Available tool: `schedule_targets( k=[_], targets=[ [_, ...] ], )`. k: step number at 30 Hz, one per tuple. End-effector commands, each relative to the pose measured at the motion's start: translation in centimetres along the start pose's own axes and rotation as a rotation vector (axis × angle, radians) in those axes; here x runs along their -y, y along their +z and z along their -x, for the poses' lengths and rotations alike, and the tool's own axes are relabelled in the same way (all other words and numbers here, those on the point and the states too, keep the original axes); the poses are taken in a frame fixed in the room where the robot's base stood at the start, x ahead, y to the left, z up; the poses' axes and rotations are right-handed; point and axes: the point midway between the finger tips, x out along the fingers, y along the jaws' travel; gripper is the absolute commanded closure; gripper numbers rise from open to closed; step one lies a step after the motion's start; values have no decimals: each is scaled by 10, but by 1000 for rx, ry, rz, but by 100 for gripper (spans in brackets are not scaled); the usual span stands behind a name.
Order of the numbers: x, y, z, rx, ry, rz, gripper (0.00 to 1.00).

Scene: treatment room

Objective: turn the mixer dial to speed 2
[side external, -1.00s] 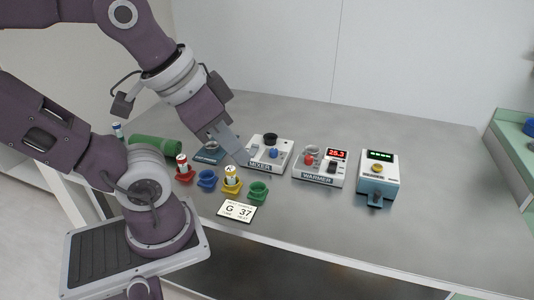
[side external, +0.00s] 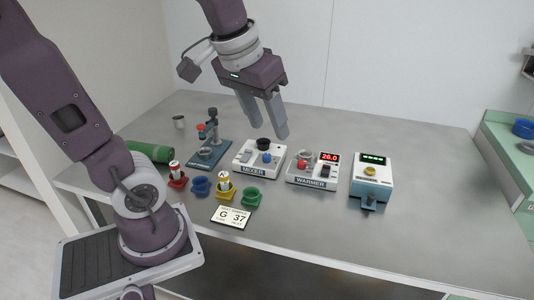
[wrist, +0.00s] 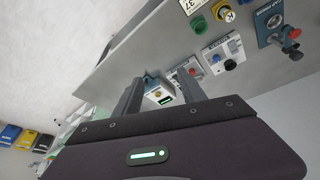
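The mixer (side external: 240,158) is a white box with a "MIXER" label, a blue dial (side external: 267,157) and a black round holder (side external: 264,144) on top. It also shows in the wrist view (wrist: 211,54), with its blue dial (wrist: 233,47). The dial's setting is too small to read. My gripper (side external: 269,131) is in the air above and behind the mixer, its two fingers apart and pointing down. Nothing is between the fingers, and they do not touch the dial. In the wrist view the fingers point toward the warmer and the yellow-button box.
The warmer (side external: 301,180) reads 26.0 at the mixer's right. A yellow-button box (side external: 370,184) stands further right, a blue press (side external: 208,152) at left. Coloured cups, two holding vials, and a "G 37" card (side external: 230,217) lie in front. The table's right side is clear.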

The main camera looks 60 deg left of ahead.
Motion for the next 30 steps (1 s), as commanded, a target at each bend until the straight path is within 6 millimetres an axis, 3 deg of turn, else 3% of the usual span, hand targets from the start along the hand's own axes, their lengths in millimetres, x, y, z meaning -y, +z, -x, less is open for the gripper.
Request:
schedule_targets(
  k=[1, 4, 6, 9, 12, 16, 25, 30],
  targets=[
    [14, -34, -20, 51, -35, 109, 52],
    [54, -91, -70, 132, -94, 331, 52],
    [90, -120, -114, 186, -132, 483, 52],
    [145, -139, -177, 252, -179, 677, 52],
    [187, -140, -226, 297, -211, 818, 52],
    [214, -135, -258, 325, -231, 908, 52],
    [220, -115, -308, 332, -233, 919, 52],
    [221, -109, -326, 329, -233, 919, 52]
  ],
)
